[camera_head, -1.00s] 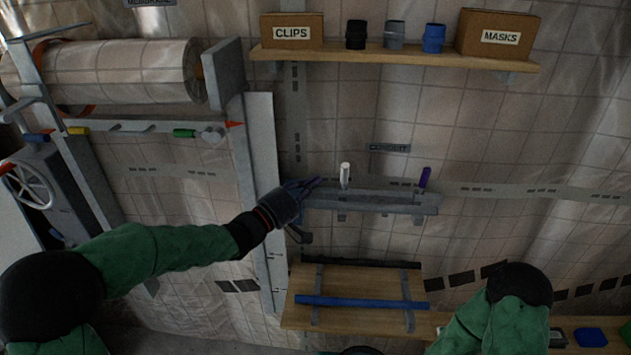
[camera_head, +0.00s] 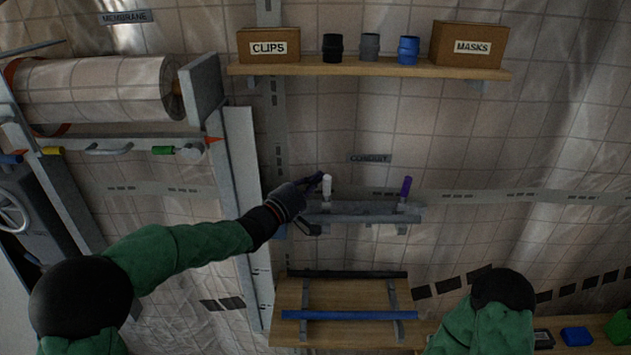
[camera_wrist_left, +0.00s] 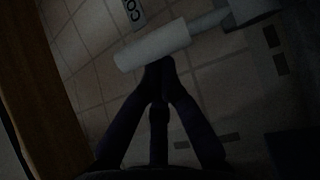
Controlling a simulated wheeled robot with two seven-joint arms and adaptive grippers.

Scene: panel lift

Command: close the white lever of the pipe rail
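The white lever (camera_head: 326,187) stands upright at the left end of the grey pipe rail (camera_head: 365,211) on the wall. A purple lever (camera_head: 405,187) stands, slightly tilted, near the rail's right end. My left gripper (camera_head: 318,180) is just left of the white lever, its tips close against it. In the left wrist view the fingers (camera_wrist_left: 160,66) come together at their tips, with nothing seen between them. The white lever (camera_wrist_left: 153,46) lies across just beyond the tips; whether they touch cannot be told. My right gripper is not in view.
A wooden shelf (camera_head: 375,69) with boxes and several cups is above the rail. Below is a wooden board (camera_head: 345,332) with a blue pipe (camera_head: 350,315). A tall pale post (camera_head: 244,180) stands left of the rail. The wall between shelf and rail is mostly clear.

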